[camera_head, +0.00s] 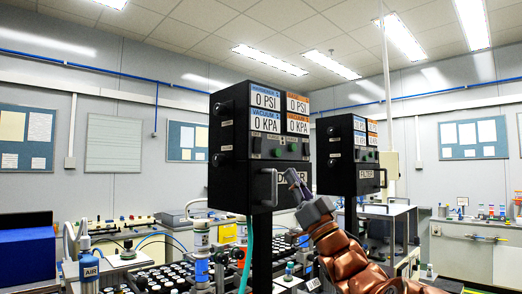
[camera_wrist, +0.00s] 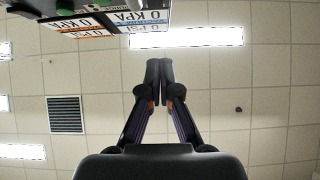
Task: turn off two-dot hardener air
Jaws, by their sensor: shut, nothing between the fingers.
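A black control box (camera_head: 232,150) stands on a post in the middle of the head view. Its front has blue-labelled and orange-labelled displays (camera_head: 265,100), two reading 0 PSI and two reading 0 KPA. Small switches and a green button (camera_head: 292,148) sit below the displays. My gripper (camera_head: 290,178) is shut and empty in front of the lower right of this box. In the wrist view my gripper (camera_wrist: 160,65) points at the ceiling, with the displays (camera_wrist: 100,22) upside down at the top left. I cannot make out any dot marks.
A second black box (camera_head: 338,160) with similar displays stands behind to the right. A bench with several small bottles (camera_head: 150,275), an AIR bottle (camera_head: 90,270) and a blue bin (camera_head: 27,255) lies at lower left. A white counter (camera_head: 470,250) is at right.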

